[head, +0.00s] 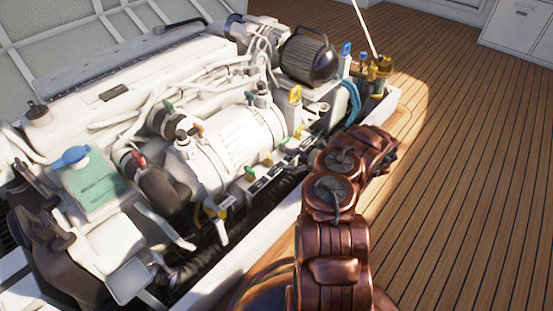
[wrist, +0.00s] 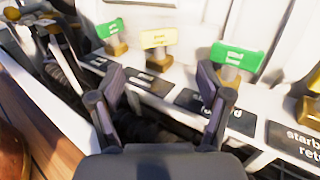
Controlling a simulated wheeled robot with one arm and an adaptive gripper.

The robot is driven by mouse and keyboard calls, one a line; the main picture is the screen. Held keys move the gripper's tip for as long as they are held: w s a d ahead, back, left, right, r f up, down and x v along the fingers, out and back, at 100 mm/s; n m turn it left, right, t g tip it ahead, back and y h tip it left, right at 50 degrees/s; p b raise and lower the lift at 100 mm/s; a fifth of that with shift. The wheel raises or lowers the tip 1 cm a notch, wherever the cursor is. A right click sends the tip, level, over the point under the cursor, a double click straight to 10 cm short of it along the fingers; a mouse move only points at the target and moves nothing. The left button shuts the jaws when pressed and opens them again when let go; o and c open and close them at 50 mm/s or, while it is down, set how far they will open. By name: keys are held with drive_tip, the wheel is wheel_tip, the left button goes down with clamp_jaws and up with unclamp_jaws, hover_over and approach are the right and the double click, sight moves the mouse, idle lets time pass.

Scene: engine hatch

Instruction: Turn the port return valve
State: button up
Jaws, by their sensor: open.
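In the wrist view a row of small valves with flat handles stands on a white ledge: a left green handle (wrist: 115,28), a yellow handle (wrist: 158,38) and a right green handle (wrist: 233,57), all on brass bases. Black labels lie in front of them. The label at the right edge (wrist: 300,140) reads in part "starb… ret…"; the others are too blurred or covered to read, so I cannot tell which valve is the port return. My gripper (wrist: 162,88) is open and empty, its fingers spread below the yellow handle in the picture, apart from it. The head view shows the valve row (head: 267,159) too.
The white engine (head: 232,150) fills the left of the head view, with hoses and a green coolant tank (head: 95,185). A dark round unit (head: 310,58) and brass fittings (head: 372,70) stand behind. The wooden deck (head: 470,150) at right is clear.

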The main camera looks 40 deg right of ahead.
drive_tip(key=shift+v, duration=2.7)
drive_tip(key=shift+c, duration=0.2)
